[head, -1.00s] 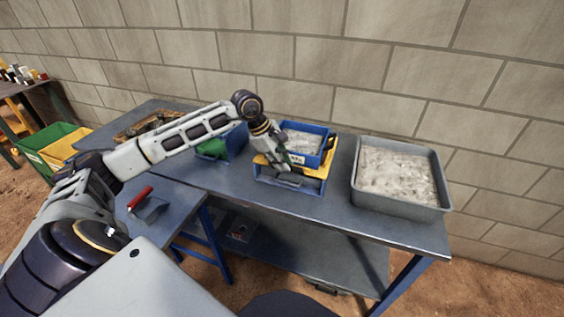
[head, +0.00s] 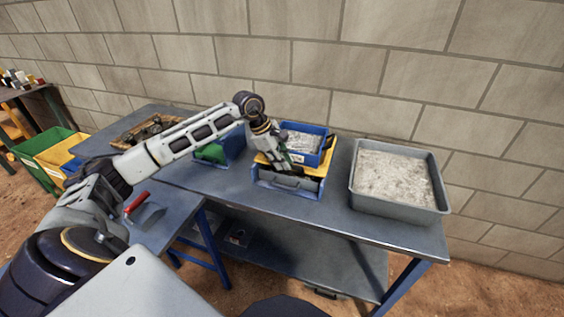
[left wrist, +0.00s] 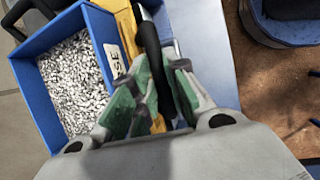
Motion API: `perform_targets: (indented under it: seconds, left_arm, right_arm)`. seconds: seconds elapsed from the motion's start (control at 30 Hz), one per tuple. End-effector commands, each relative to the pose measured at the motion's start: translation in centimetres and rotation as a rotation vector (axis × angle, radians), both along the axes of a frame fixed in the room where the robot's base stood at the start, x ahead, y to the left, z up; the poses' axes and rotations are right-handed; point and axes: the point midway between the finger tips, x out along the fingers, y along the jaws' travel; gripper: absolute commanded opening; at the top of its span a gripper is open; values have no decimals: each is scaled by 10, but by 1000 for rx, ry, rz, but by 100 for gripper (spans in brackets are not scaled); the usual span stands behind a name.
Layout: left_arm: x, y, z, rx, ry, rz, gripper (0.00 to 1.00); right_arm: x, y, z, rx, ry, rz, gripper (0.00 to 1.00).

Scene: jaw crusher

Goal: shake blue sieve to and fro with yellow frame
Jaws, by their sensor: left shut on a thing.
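The blue sieve (head: 311,158), full of grey gravel, sits on the yellow frame (head: 322,169) above a blue box (head: 300,189) on the bench. My left gripper (head: 287,164) is at the near left side of the frame. In the left wrist view, the green fingertips of my left gripper (left wrist: 158,88) are shut around a black handle (left wrist: 152,45) beside the yellow frame (left wrist: 128,28). The sieve (left wrist: 92,60), with a white label on its wall, is left of the fingers there. My right gripper is out of view.
A grey tray of pale material (head: 357,203) stands on the bench to the right. A blue bin with green inside (head: 234,147) stands behind my left arm. A red-handled tool (head: 137,204) lies on the lower left table. A block wall rises behind.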

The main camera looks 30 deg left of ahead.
Motion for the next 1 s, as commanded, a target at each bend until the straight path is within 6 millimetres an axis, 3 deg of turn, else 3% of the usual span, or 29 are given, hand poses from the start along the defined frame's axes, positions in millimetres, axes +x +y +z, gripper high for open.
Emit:
perform_targets:
  seconds: [0.07,0.1,0.23,0.67,1.0]
  left_arm:
    - [0,0,1,0,-1,0,0]
    - [0,0,1,0,-1,0,21]
    - [0,0,0,0,-1,0,37]
    - [-1,1,3,1,-1,0,37]
    - [-8,11,30,2,-2,0,37]
  right_arm:
    - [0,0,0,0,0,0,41]
    - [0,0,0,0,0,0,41]
    - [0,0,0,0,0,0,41]
    - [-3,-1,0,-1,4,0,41]
    - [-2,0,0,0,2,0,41]
